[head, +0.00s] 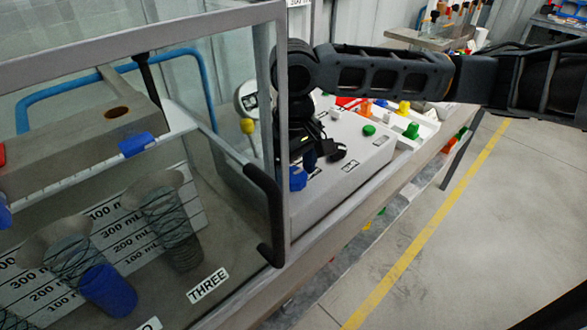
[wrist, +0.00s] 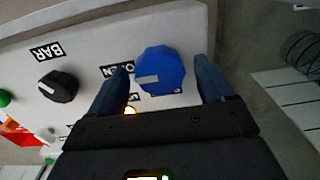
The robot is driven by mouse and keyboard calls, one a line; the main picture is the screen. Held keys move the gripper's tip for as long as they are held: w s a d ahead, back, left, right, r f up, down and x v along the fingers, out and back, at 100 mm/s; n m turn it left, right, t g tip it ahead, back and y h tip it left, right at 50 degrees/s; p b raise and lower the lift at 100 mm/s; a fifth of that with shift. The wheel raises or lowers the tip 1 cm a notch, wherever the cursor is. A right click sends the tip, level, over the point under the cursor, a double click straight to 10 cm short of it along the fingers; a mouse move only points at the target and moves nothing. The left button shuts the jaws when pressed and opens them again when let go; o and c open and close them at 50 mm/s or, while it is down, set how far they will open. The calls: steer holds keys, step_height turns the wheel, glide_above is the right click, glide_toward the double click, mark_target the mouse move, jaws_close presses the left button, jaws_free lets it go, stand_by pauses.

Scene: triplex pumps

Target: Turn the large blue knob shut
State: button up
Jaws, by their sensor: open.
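The large blue knob (wrist: 165,66) is faceted and sits on the light grey panel (wrist: 100,22). Its pale pointer mark points left in the wrist view, toward a partly covered label (wrist: 113,70) that seems to read OPEN. A second label below the knob is mostly hidden. My gripper (wrist: 162,68) is open, with one blue finger on each side of the knob and a visible gap on both sides. In the head view the knob (head: 297,179) shows partly below my gripper (head: 304,165), which points down at the panel's near edge.
The glass cabinet's frame (head: 270,120) and black handle (head: 266,215) stand left of my arm. Floor at right is clear.

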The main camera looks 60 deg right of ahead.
steer(key=shift+c, duration=0.2)
steer(key=c, duration=1)
